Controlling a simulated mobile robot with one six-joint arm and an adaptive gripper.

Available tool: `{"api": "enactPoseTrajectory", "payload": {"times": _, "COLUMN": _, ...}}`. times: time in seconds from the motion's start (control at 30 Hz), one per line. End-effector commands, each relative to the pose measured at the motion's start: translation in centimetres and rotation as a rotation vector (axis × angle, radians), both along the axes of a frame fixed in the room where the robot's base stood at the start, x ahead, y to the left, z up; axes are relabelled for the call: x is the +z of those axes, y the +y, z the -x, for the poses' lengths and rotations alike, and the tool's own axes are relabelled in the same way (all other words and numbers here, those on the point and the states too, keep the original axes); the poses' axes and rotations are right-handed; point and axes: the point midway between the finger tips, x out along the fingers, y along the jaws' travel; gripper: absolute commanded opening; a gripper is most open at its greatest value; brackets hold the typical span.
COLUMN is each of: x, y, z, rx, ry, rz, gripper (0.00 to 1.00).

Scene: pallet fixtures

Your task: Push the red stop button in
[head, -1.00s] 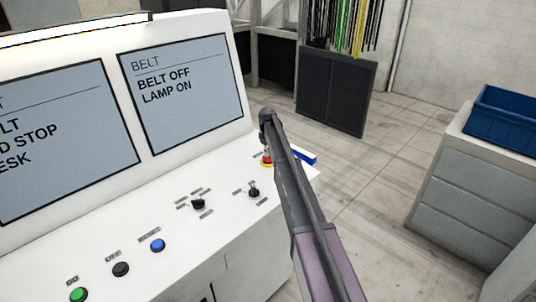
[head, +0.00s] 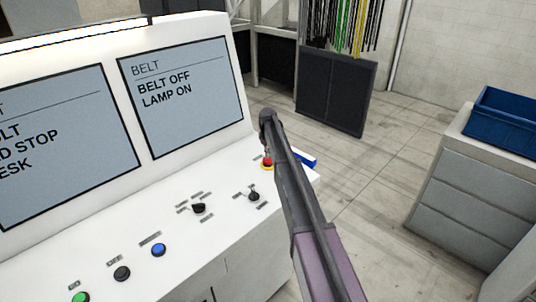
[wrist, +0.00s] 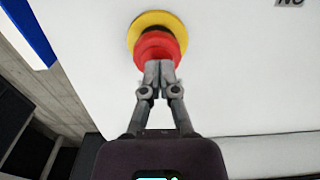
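The red stop button (head: 267,162) sits on a yellow ring at the right end of the white sloped console, partly covered by my arm in the head view. In the wrist view the red button (wrist: 150,46) stands out from its yellow ring (wrist: 146,19). My gripper (wrist: 159,68) has its two fingertips together, with nothing seen between them. The tips overlap the near edge of the red cap in the picture. I cannot tell whether they touch it. The fingers do not show in the head view.
The console panel (head: 120,215) also carries a black selector (head: 199,208), a small black switch (head: 254,196), and blue (head: 158,250), black (head: 122,273) and green (head: 81,298) buttons. A screen (head: 180,88) reads "BELT OFF, LAMP ON". A blue piece (head: 305,160) lies past the button.

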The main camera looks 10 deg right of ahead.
Motion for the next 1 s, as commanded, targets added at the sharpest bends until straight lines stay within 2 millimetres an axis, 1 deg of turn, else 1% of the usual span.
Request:
{"api": "enactPoseTrajectory", "payload": {"times": 0.03, "x": 1.0, "y": 0.1, "z": -0.1, "rx": 0.001, "ry": -0.002, "rz": 0.0, "gripper": 0.0}}
{"api": "enactPoseTrajectory", "payload": {"times": 0.1, "x": 1.6, "y": 0.1, "z": -0.1, "rx": 0.001, "ry": -0.006, "rz": -0.001, "gripper": 0.0}}
{"api": "enactPoseTrajectory", "payload": {"times": 1.0, "x": 9.0, "y": 0.2, "z": -0.3, "rx": 0.002, "ry": -0.012, "rz": -0.001, "gripper": 0.0}}
